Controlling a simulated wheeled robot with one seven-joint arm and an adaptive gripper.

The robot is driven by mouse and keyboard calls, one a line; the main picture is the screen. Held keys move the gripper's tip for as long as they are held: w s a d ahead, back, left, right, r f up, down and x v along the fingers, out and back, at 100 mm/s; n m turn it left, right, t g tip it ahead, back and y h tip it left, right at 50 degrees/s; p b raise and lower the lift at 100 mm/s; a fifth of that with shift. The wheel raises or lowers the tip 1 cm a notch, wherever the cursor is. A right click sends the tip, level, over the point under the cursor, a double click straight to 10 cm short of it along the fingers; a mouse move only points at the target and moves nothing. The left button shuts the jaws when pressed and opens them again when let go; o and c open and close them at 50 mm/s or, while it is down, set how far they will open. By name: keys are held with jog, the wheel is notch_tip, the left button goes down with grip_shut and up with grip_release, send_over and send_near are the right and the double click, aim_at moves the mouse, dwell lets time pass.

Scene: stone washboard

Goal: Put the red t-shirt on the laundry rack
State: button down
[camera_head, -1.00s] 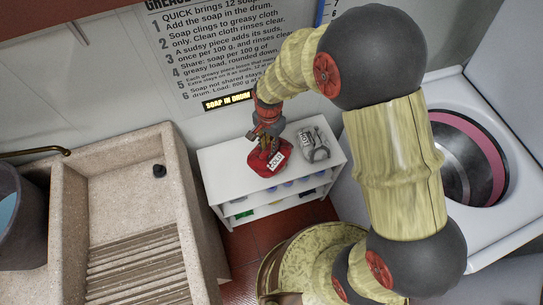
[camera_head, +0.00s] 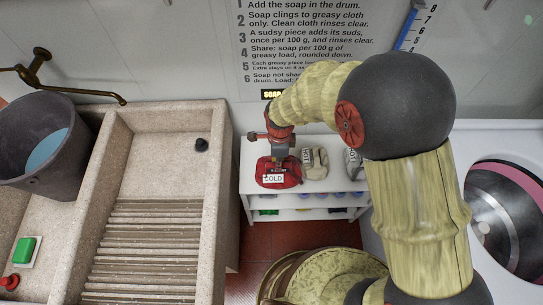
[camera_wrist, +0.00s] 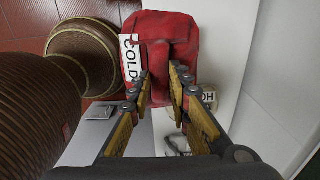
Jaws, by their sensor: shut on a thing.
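The red t-shirt (camera_head: 278,172) is a folded or bunched bundle with a white "COLD" tag. It is at the left end of the white shelf unit's top (camera_head: 325,188), which may be the laundry rack. I cannot tell whether it rests there or hangs just above. My gripper (camera_head: 282,150) comes down from above and is shut on the shirt. In the wrist view, the fingers of my gripper (camera_wrist: 159,90) pinch a raised ridge of the red cloth (camera_wrist: 180,28), with the tag facing left.
A stone washboard sink (camera_head: 150,250) stands left, with a dark bucket of water (camera_head: 45,150) and a green button (camera_head: 25,250). A washing machine (camera_head: 510,220) stands right.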

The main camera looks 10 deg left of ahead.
aim_at(267, 155)
jog(key=w+a+f, duration=0.1)
jog(key=w+a+f+b, duration=0.1)
jog(key=w, duration=0.1)
jog(key=shift+w+a+f, duration=0.1)
jog(key=shift+a, duration=0.2)
jog(key=shift+w+a+f+b, duration=0.55)
jog(key=shift+w+f+b, duration=0.15)
jog(key=shift+f, duration=0.75)
jog(key=shift+w+a+f+b, duration=0.5)
jog(key=shift+w+f+b, duration=0.15)
jog(key=shift+f, duration=0.75)
jog(key=shift+w+a+f+b, duration=0.55)
jog(key=shift+w+f+b, duration=0.15)
jog(key=shift+f, duration=0.75)
jog(key=shift+f, duration=0.15)
jog(key=c, duration=1.7)
grip_release()
jog(key=shift+o, duration=0.2)
